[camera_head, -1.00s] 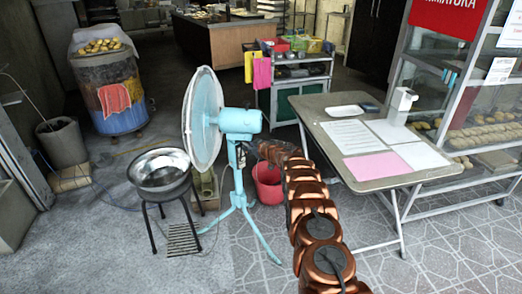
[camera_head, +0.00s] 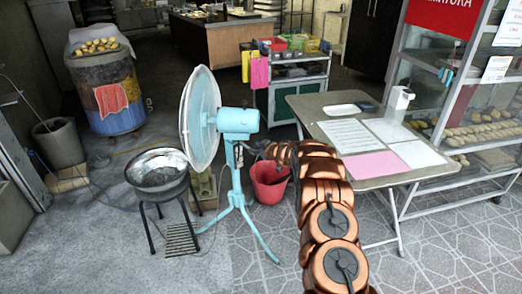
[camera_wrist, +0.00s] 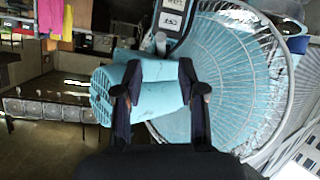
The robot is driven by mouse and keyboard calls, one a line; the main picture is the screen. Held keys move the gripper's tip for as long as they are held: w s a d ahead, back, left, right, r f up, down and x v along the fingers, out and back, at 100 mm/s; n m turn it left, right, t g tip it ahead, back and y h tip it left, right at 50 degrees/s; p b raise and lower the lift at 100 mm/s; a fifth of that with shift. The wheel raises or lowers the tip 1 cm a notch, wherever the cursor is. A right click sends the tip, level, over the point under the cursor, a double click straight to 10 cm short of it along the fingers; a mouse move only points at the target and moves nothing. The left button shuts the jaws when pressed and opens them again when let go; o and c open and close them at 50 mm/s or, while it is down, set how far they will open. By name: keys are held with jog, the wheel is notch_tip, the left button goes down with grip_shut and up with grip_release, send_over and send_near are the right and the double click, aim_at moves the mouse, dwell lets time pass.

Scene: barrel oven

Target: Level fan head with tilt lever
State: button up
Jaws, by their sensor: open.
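The light-blue pedestal fan (camera_head: 238,185) stands upright on splayed legs, its round grille (camera_head: 200,120) facing left. Its motor housing (camera_head: 238,120) looks about level in the head view. A grey post (camera_wrist: 160,43) and a labelled control box (camera_wrist: 176,15) are beyond. I cannot pick out the tilt lever with certainty. My gripper (camera_wrist: 159,95) is open, with the housing seen between its fingers; contact cannot be told. In the head view my gripper (camera_head: 252,149) is beside the pole, below the housing.
A folding table (camera_head: 375,183) with papers stands right of my arm. A red bucket (camera_head: 268,185) is behind the fan pole. A metal bowl (camera_head: 158,170) on a stand is left of the fan. A barrel oven (camera_head: 112,95) and trolley (camera_head: 300,85) stand farther back.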

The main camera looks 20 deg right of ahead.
jog(key=shift+v, duration=2.05)
jog(key=shift+r, duration=0.1)
